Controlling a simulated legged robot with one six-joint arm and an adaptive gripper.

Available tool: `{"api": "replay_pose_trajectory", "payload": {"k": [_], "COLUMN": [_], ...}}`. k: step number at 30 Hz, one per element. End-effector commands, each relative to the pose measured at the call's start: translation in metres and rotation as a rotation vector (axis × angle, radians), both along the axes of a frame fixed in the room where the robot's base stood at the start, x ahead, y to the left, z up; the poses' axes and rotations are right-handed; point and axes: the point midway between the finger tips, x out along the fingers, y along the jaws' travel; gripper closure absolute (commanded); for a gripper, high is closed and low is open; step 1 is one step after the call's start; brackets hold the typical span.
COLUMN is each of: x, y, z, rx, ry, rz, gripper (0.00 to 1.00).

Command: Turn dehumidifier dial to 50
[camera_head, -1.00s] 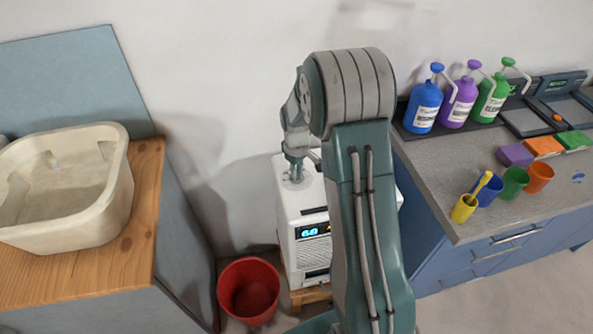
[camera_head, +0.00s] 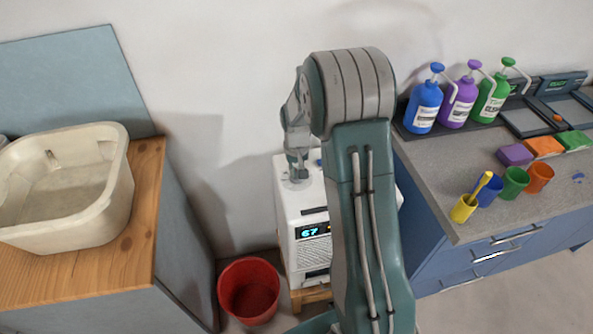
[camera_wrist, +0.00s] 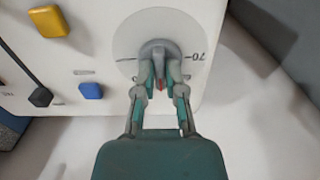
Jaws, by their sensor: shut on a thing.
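The white dehumidifier (camera_head: 287,201) stands between the two counters, and its front display (camera_head: 313,231) reads 67. In the wrist view its panel holds a round grey dial (camera_wrist: 157,46) with a raised grip, a small red mark and a "70" printed at its right. My gripper (camera_wrist: 161,80) is shut on the dial's grip, one finger on each side. In the head view my gripper (camera_head: 298,172) reaches down to the top of the dehumidifier. My arm hides the right part of the machine.
On the panel are a yellow button (camera_wrist: 48,21), a black slider knob (camera_wrist: 40,97) and a blue button (camera_wrist: 91,91). A red bucket (camera_head: 249,290) stands left of the machine. A counter with bottles and cups (camera_head: 440,160) is at right, a wooden counter (camera_head: 147,190) at left.

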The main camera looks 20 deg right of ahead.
Motion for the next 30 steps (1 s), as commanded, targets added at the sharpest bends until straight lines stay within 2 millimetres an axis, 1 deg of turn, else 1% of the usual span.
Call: {"api": "replay_pose_trajectory", "payload": {"k": [1, 11, 12, 14, 15, 26, 29, 30], "x": [0.003, 0.003, 0.003, 0.003, 0.003, 0.001, 0.001, 0.002], "y": [0.000, 0.000, 0.000, 0.000, 0.000, 0.000, 0.000, 0.000], "z": [0.001, 0.001, 0.001, 0.001, 0.001, 0.003, 0.012, 0.018], "rx": [-0.001, -0.001, -0.001, -0.001, -0.001, -0.001, -0.001, -0.002], "ry": [-0.010, -0.011, -0.011, -0.011, -0.009, -0.005, -0.007, -0.008], "rz": [-0.002, -0.004, -0.004, -0.004, -0.004, -0.004, -0.004, -0.004], "gripper": [1.00, 1.00, 0.81, 0.55, 0.51, 0.51, 0.51, 0.51]}}
